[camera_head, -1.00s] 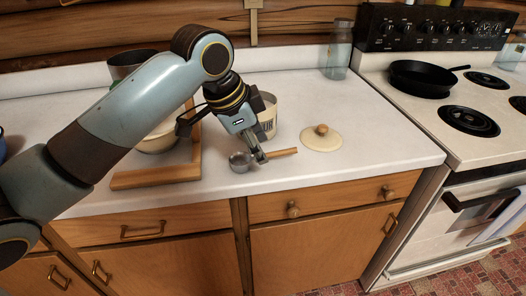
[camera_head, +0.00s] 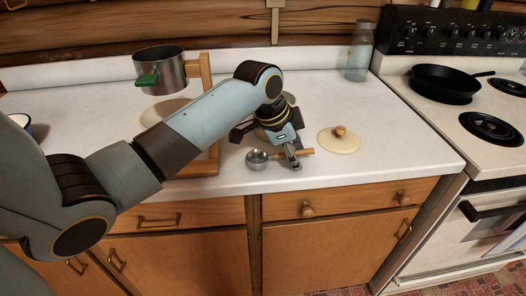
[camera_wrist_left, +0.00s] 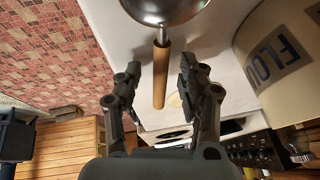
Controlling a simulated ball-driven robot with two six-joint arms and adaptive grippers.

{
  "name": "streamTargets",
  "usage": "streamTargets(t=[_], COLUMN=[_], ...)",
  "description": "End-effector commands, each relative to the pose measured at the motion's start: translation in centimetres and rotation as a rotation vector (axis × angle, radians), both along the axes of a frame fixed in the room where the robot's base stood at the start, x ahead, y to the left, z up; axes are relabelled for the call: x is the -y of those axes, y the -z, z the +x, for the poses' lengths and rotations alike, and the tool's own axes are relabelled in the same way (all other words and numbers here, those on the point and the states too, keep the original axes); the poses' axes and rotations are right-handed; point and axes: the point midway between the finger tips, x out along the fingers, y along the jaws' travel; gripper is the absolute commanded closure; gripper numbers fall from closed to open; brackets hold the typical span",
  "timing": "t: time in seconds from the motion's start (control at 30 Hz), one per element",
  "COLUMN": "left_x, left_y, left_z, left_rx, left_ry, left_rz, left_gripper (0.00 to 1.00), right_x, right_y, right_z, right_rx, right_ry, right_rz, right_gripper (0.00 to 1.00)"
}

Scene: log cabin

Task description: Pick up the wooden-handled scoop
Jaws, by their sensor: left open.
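The scoop has a round metal bowl (camera_head: 257,159) and a wooden handle (camera_head: 306,151), and lies near the counter's front edge. My left gripper (camera_head: 292,158) is at the handle, pointing down, and covers part of it. In the left wrist view the handle (camera_wrist_left: 160,75) runs between the two spread fingers (camera_wrist_left: 159,82), with a visible gap on each side. The scoop's bowl (camera_wrist_left: 166,10) is cut off at the top of that view. The left gripper is open and holds nothing. My right gripper is not in view.
A flour canister (camera_wrist_left: 283,62) stands close to the gripper, mostly hidden in the head view. A cream lid with a wooden knob (camera_head: 338,140) lies to the right. A metal pot (camera_head: 160,70) and wooden frame (camera_head: 205,70) are behind my arm. The stove (camera_head: 470,150) is at right.

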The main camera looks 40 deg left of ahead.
Motion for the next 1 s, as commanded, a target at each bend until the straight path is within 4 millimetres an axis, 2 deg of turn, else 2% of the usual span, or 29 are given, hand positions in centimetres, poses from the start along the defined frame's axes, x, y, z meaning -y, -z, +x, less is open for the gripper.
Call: streamTargets(t=[0.23, 0.53, 1.0], left_x=[0.06, 0.05, 0.04], left_y=[0.25, 0.23, 0.2], left_z=[0.11, 0.09, 0.1], left_rx=[0.001, 0.001, 0.001], left_ry=[0.0, 0.0, 0.0], left_rz=[0.0, -0.001, 0.0], left_gripper=[0.6, 0.99, 1.0], right_x=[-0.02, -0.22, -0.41], right_y=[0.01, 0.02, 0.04], right_z=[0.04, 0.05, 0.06], right_rx=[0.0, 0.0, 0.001], right_ry=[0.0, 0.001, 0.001], right_rz=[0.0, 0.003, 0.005], right_gripper=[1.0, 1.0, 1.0])
